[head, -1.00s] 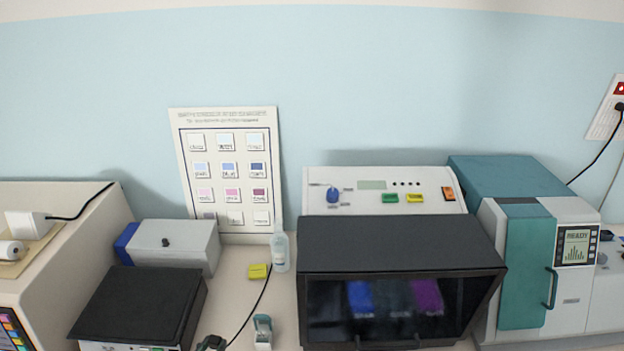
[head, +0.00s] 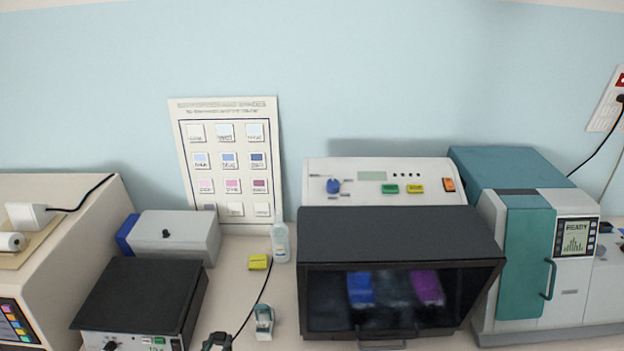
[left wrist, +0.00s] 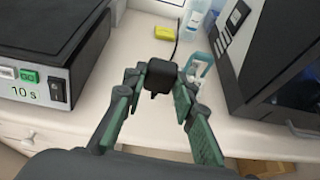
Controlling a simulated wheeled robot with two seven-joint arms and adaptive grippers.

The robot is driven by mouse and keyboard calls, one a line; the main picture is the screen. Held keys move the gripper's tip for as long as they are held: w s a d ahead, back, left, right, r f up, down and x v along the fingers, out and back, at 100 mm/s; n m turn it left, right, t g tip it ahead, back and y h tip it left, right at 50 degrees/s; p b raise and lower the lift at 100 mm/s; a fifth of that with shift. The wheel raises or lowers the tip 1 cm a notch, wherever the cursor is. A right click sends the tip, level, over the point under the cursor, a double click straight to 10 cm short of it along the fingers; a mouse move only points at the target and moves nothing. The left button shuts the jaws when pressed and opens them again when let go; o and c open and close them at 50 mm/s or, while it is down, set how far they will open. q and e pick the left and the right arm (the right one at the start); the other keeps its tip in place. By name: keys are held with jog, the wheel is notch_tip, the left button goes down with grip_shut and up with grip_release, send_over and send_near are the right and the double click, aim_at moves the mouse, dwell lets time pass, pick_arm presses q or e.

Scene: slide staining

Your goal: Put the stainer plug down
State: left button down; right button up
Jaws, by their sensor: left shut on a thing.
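The stainer plug (left wrist: 160,76) is a black block with a black cord leading away from its far side. In the left wrist view it sits between the fingertips of my left gripper (left wrist: 158,88), which is shut on it above the pale bench. In the head view my left gripper (head: 217,342) shows only at the bottom edge, with the cord (head: 255,302) running up from it. The likely stainer, a machine with a dark window (head: 330,305), stands to its right. My right gripper is not in view.
A black-topped box (head: 140,293) stands left of my left gripper. A small white-and-teal item (head: 264,322), a yellow block (head: 258,262) and a clear bottle (head: 281,243) stand between it and the stainer. Bare bench (head: 232,270) lies among them.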

pick_arm(q)
jog(key=d+f+b, duration=0.3)
jog(key=b, duration=0.1)
jog(key=w+r+p, duration=0.4)
jog(key=w+p, duration=0.3)
jog(key=w, duration=0.4)
jog(key=p, duration=0.1)
send_over(246, 315)
notch_tip(246, 315, down, 11)
jog(key=shift+a+r, duration=0.1)
jog(key=shift+r, duration=0.05)
jog(key=shift+f, duration=2.2)
jog(key=shift+f+b, duration=0.2)
jog(key=shift+b, duration=0.1)
jog(key=c, duration=1.8)
grip_release()
jog(key=shift+c, duration=0.2)
